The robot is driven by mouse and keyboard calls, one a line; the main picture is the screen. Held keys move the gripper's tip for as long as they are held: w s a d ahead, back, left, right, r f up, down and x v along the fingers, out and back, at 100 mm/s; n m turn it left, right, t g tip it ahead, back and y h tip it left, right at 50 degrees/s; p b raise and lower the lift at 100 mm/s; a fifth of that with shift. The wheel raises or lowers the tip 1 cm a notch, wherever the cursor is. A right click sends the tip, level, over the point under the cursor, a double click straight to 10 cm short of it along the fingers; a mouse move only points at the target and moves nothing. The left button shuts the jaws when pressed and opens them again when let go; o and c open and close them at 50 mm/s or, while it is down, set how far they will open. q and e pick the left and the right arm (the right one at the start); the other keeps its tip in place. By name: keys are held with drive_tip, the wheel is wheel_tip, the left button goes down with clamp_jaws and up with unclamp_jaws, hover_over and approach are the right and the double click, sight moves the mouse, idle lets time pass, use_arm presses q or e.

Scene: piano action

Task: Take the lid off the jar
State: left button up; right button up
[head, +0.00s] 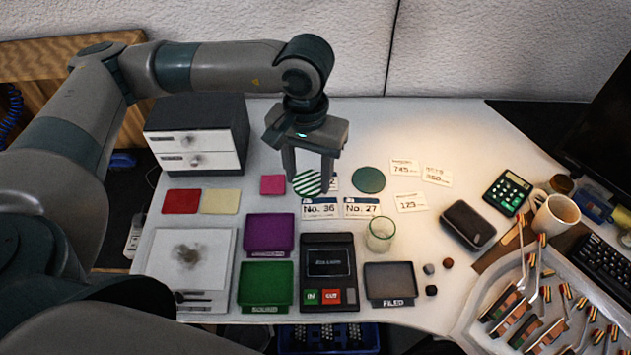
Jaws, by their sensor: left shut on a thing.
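My left gripper (308,180) is shut on a round lid (307,184) with green and white stripes. The lid sits between the two fingers, above the back middle of the table, near the number cards. The glass jar (380,236) stands upright on the table, in front and to the right of the gripper. Its top is uncovered and the gripper is apart from it. A dark green round mat (369,180) lies flat to the right of the lid. How high the lid is above the table is hard to tell. My right gripper is not in view.
Number cards (361,208) lie behind the jar. A purple tray (268,234), a green tray (266,287), a black device (328,272) and a grey tray (390,284) stand in front. A dark case (468,224) and a mug (555,216) are right. White table shows around the mat.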

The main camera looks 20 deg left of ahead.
use_arm(q)
drive_tip(key=n, duration=0.1)
drive_tip(key=w+n, duration=0.1)
drive_tip(key=shift+w+f+n, duration=0.25)
drive_tip(key=shift+f+n, duration=0.05)
drive_tip(key=shift+n, duration=0.1)
drive_tip(key=n, duration=0.1)
drive_tip(key=w+n, duration=0.1)
drive_tip(key=shift+w+f+n, duration=0.2)
drive_tip(key=shift+f+n, duration=0.05)
drive_tip(key=shift+n, duration=0.15)
drive_tip(key=w+a+f+n+b, duration=0.1)
drive_tip(key=w+n, duration=0.5)
drive_tip(key=n, duration=0.9)
drive_tip(key=w+a+f+n+b, duration=0.1)
drive_tip(key=w+a+f+n, duration=0.2)
drive_tip(key=n, duration=1.2)
drive_tip(key=w+f, duration=0.3)
drive_tip(key=shift+w+b, duration=0.25)
drive_tip(key=shift+b, duration=0.05)
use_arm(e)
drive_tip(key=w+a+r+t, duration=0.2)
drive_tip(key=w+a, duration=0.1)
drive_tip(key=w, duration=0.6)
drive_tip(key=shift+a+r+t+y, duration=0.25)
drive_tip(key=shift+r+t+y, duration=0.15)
use_arm(q)
drive_tip(key=shift+f, duration=0.1)
drive_tip(key=shift+a, duration=0.15)
